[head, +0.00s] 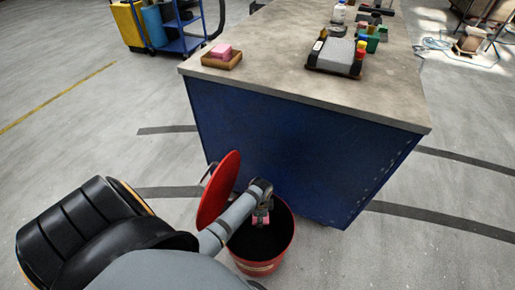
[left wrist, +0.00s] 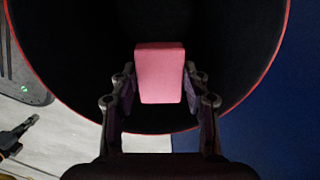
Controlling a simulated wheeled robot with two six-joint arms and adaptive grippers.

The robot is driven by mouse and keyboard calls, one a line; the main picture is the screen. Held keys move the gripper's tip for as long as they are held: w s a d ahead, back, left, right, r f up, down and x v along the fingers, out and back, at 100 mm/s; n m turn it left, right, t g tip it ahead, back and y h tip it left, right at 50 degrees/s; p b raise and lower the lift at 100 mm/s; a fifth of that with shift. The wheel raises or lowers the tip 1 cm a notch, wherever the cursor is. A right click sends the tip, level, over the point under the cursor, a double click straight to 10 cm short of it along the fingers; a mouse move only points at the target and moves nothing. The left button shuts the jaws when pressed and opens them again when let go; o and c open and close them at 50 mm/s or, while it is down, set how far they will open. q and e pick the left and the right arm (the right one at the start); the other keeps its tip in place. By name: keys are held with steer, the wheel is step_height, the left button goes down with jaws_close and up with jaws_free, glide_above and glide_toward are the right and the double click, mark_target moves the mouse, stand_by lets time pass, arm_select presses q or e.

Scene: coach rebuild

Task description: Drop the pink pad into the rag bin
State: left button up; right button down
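My left gripper (head: 261,214) is over the mouth of the red rag bin (head: 262,267), whose round red lid (head: 218,190) stands open on its left side. The gripper is shut on a pink pad (left wrist: 160,72), which fills the space between the two fingers in the left wrist view. The dark inside of the bin surrounds the pad there, with the bin's red rim (left wrist: 50,91) around it. Another pink pad (head: 221,50) lies in a small wooden tray (head: 233,61) on the workbench. My right gripper is not in view.
The workbench (head: 270,55) with blue sides stands right behind the bin. On it are a grey block on a dark tray (head: 337,55), bottles and small parts. A blue cart (head: 180,40) and a yellow container (head: 130,24) stand at the back left. The floor at left is clear.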

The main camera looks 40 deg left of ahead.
arm_select(q)
steer(key=o, duration=0.4)
steer(key=shift+o, duration=0.2)
step_height(320, 180, up, 12)
stand_by(0.7)
